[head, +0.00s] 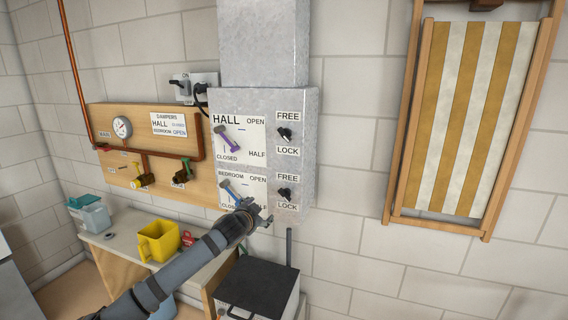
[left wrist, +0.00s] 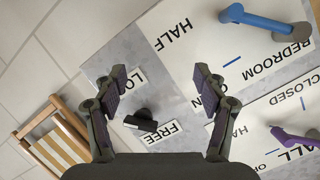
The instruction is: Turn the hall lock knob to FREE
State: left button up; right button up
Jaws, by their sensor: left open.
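The black hall lock knob (head: 285,134) sits on the right of the grey metal box, between its FREE label (head: 288,116) and LOCK label (head: 288,151). Its exact pointing is too small to tell. A matching bedroom lock knob (head: 285,194) sits below it. My left gripper (head: 265,216) is open and empty, in front of the box's lower part, beside the bedroom knob. In the left wrist view the box appears roughly upside down. The bedroom knob (left wrist: 141,121) shows between the spread fingers (left wrist: 160,85), apparently untouched; the hall knob is not visible there. My right gripper is out of view.
A purple hall lever (head: 227,139) and blue bedroom lever (head: 231,190) are left of the knobs. A wooden panel (head: 100,115) with gauge and valves is farther left. A yellow container (head: 158,241) stands on the bench. A striped deck chair (head: 470,115) hangs right, past bare wall.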

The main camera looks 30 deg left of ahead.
pick_arm(q)
notch_tip(320, 180, up, 12)
jog(key=d+f+m+t, duration=0.1)
jog(key=d+t, duration=0.1)
jog(key=d, duration=0.1)
jog(key=m+t, duration=0.2)
send_near(283, 136)
jog(key=shift+h, duration=0.3)
jog(key=p+x, duration=0.2)
jog(key=x, duration=0.1)
jog(key=p+x, duration=0.6)
jog(key=shift+w+a+r, duration=0.15)
jog(key=shift+w+a, duration=0.05)
jog(key=shift+a, duration=0.15)
jog(key=shift+w+a+p, duration=0.1)
jog(key=shift+w+p, duration=0.25)
jog(key=shift+w, duration=0.25)
jog(key=shift+f, duration=0.25)
jog(key=c, duration=1.2)
